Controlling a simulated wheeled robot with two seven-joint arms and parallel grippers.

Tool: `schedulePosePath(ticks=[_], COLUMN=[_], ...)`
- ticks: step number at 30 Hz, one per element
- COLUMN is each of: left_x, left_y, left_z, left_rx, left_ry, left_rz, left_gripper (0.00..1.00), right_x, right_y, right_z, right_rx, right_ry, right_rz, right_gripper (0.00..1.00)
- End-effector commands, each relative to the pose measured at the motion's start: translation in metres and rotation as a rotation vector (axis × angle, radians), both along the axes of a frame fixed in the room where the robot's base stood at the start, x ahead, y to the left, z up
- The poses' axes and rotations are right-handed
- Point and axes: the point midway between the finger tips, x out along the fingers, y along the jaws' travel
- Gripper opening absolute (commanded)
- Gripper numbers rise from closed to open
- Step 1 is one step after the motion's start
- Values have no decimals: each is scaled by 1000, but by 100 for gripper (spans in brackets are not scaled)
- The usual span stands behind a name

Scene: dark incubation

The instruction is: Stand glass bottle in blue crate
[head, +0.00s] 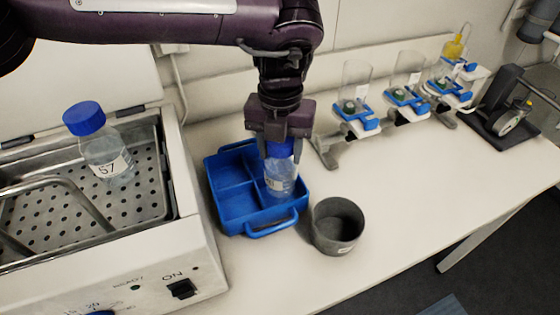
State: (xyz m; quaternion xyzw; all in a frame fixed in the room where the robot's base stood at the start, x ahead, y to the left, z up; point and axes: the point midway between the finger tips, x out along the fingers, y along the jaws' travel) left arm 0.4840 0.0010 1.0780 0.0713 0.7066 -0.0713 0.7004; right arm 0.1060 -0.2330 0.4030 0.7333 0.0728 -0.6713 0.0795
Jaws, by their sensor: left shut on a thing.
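The blue crate (235,205) stands on the white bench in the middle of the head view. It has several compartments and a handle at its front. A clear glass bottle (281,179) with a blue cap and a white label is upright at the crate's right side. My left gripper (278,145) points down from above and is shut on this bottle at its cap. The bottle's lower part appears within a right-hand compartment; I cannot tell whether it touches the floor. My right gripper is not in view.
Another blue-capped bottle (106,152), labelled 57, stands in the perforated basin of a white water bath (205,255) at left. A grey pot (337,225) is close to the crate's right front. Stands with clear cylinders (355,85) line the back. The bench's right front is clear.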

Motion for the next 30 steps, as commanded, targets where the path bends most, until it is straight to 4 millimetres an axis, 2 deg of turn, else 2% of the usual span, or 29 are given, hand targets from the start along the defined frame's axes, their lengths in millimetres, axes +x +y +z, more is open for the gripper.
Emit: schedulePosePath(ticks=[9,20,21,26,30], left_x=[-1,0,0,0,0], left_y=[0,0,0,0,0], left_z=[-39,-44,-46,-45,-45], left_rx=[2,0,1,1,1], left_ry=[3,0,1,1,1], left_rz=[-1,0,0,0,0], left_gripper=[0,0,48,69,69], right_x=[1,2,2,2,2], right_y=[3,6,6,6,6], right_z=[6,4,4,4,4], right_rx=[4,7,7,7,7], right_ry=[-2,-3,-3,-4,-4], right_rz=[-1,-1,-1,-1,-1], right_gripper=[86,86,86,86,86])
